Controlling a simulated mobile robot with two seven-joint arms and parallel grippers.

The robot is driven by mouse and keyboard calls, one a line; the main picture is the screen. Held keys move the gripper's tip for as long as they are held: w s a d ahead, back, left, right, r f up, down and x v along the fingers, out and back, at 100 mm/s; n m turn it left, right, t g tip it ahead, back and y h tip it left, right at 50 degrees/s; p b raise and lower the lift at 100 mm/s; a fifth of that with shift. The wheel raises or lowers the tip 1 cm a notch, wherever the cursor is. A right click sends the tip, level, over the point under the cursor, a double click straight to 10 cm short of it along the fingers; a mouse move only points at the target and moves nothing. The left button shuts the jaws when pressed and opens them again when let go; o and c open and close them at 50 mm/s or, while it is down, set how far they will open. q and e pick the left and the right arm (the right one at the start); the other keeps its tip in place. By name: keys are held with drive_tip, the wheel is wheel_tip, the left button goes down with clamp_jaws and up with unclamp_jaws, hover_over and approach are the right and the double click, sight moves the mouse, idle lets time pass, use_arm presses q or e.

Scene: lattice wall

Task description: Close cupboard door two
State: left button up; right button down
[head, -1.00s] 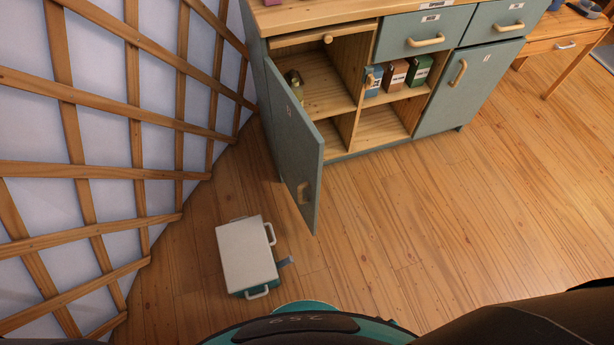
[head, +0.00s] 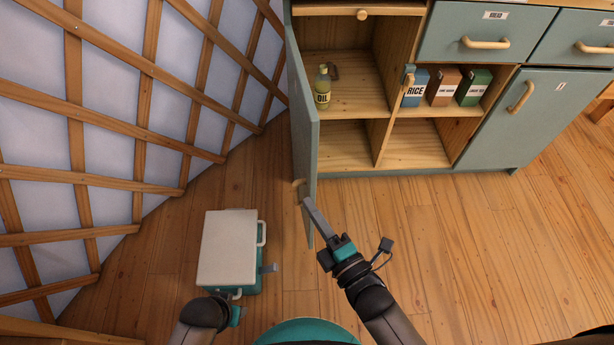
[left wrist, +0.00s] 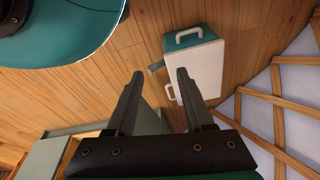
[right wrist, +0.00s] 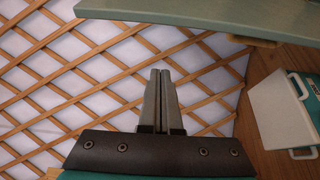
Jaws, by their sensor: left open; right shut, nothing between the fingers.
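The open cupboard door (head: 304,130) stands swung out toward me at the left of the cupboard, nearly edge-on, its wooden handle (head: 298,184) on the left face. In the right wrist view the door (right wrist: 200,12) crosses the top, with part of its handle (right wrist: 250,40) below it. My right gripper (head: 307,203) is shut and empty close to the door's lower near edge; I cannot tell whether it touches. It also shows in the right wrist view (right wrist: 160,72). My left gripper (left wrist: 160,73) is open and empty; in the head view its arm is low at the left.
A white-topped teal case (head: 228,248) with handles stands on the floor left of the door. The lattice wall (head: 130,110) is close at the left. The cupboard holds an oil bottle (head: 322,88) and boxes (head: 443,86).

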sight(309, 174)
use_arm(q)
drive_tip(key=w+d+r+t+b, duration=0.1)
drive_tip(key=w+r+b, duration=0.2)
drive_tip(key=r, duration=0.4)
drive_tip(key=shift+w, duration=0.3)
use_arm(e)
drive_tip(key=shift+w+a, duration=0.2)
drive_tip(key=shift+w, duration=4.3)
use_arm(q)
drive_tip(key=shift+d, duration=0.1)
